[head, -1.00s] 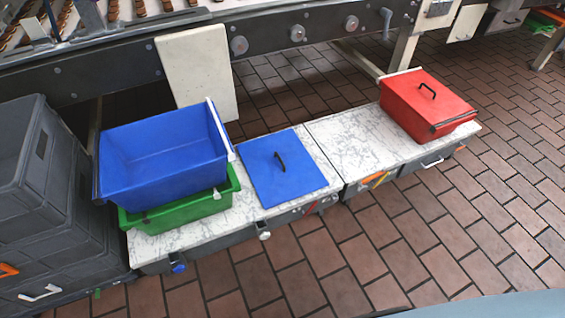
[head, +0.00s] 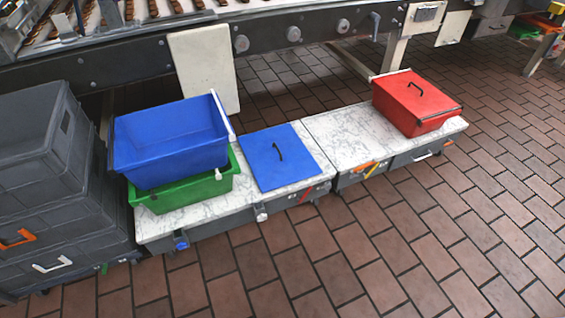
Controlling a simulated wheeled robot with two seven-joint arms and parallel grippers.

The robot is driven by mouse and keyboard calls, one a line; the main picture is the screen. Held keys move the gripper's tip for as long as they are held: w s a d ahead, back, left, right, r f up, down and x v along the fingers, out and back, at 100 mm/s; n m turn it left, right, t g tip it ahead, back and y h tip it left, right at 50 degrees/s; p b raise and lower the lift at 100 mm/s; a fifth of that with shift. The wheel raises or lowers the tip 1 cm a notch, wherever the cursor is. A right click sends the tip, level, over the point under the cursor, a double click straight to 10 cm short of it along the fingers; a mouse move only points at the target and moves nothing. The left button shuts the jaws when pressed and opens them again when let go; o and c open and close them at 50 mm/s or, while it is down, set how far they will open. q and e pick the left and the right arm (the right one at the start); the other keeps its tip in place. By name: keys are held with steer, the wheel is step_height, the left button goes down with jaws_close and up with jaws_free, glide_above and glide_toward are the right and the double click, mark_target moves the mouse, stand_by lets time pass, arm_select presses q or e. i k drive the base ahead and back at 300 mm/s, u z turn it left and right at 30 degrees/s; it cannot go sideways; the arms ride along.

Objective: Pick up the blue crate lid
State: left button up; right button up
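The blue crate lid (head: 268,169) lies flat on the white marble-patterned bench top, right of the stacked crates. A black handle stands up from its middle. The open blue crate (head: 172,145) sits to its left, on top of a green crate (head: 186,198), and looks empty. Neither of my grippers is in view.
A red crate with a red lid (head: 417,97) stands at the right end of the bench (head: 345,135). Grey crates (head: 55,190) are stacked at the left. A conveyor with brown bars runs behind. The brick floor (head: 330,260) in front is clear.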

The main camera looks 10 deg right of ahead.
mark_target(277, 157)
steer(key=z, duration=1.15)
steer(key=i, duration=0.85)
steer(key=u, duration=0.5)
